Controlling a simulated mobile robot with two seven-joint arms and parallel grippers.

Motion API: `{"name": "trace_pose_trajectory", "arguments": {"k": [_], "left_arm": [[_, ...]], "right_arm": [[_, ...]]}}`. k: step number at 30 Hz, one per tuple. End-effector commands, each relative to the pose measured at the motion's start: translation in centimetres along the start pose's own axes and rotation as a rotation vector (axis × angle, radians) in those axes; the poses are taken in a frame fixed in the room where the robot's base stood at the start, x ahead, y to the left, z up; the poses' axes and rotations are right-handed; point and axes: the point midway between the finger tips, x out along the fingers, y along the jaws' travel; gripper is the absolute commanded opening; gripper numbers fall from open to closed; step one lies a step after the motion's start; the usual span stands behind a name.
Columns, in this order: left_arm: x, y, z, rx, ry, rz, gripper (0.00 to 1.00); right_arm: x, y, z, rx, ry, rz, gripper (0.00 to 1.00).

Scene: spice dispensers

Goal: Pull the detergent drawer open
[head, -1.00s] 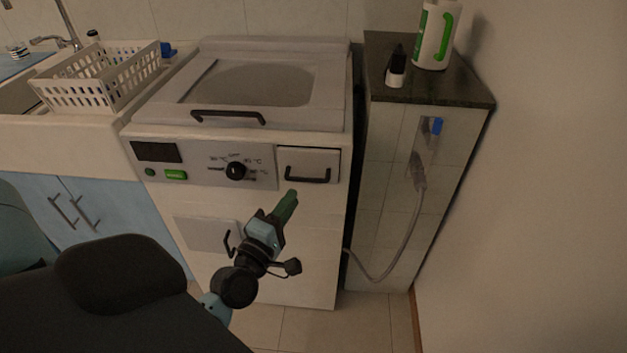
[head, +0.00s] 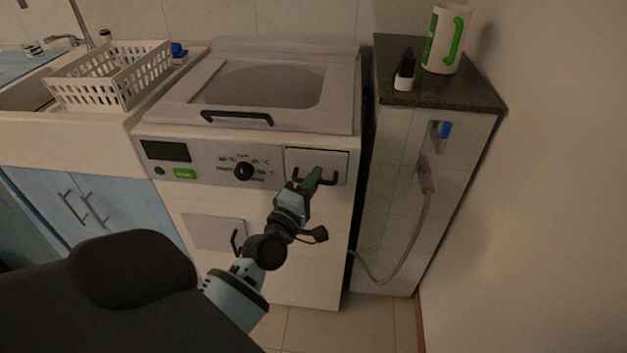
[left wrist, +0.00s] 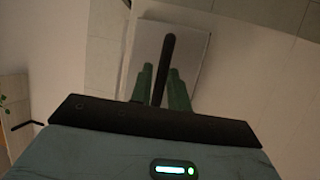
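The detergent drawer (head: 335,161) is the white square front at the upper right of the washing machine's face, and it sits flush with the machine. Its dark bar handle (head: 331,182) is partly hidden by my left gripper (head: 313,176), whose green fingers are at the handle. In the left wrist view, the drawer front (left wrist: 192,55) fills the top middle. There the handle (left wrist: 164,60) runs between the two fingers of my left gripper (left wrist: 161,82), which stand apart on either side of it; a firm grip does not show. My right gripper is not in view.
The washing machine (head: 185,205) has a top lid handle (head: 237,117), a knob (head: 243,171) and a lower flap (head: 213,234). A tiled counter (head: 385,150) with a hose (head: 424,215) stands close on the right. A white basket (head: 110,80) is at the left.

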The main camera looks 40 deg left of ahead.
Motion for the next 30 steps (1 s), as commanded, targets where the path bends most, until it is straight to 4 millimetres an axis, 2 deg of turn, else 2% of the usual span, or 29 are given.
{"name": "trace_pose_trajectory", "arguments": {"k": [1, 3, 4, 15, 23, 30], "left_arm": [[0.0, 0.0, 0.0, 0.000, 0.000, 0.000, 0.10], [0.0, 0.0, 0.0, 0.000, 0.000, 0.000, 0.01], [0.0, 0.0, 0.0, 0.000, 0.000, 0.000, 0.00], [-0.5, 0.1, 0.2, 0.000, -0.001, -0.001, 0.00], [-4.8, 1.1, 2.0, -0.001, -0.002, -0.002, 0.00], [-8.6, 1.8, 3.6, 0.000, -0.002, -0.001, 0.00]], "right_arm": [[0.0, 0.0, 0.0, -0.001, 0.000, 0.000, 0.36], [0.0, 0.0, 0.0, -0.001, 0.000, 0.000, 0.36], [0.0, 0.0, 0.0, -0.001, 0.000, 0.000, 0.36], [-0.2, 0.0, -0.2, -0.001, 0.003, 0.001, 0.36], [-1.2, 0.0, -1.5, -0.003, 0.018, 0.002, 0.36], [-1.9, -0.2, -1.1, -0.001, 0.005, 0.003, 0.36]]}}
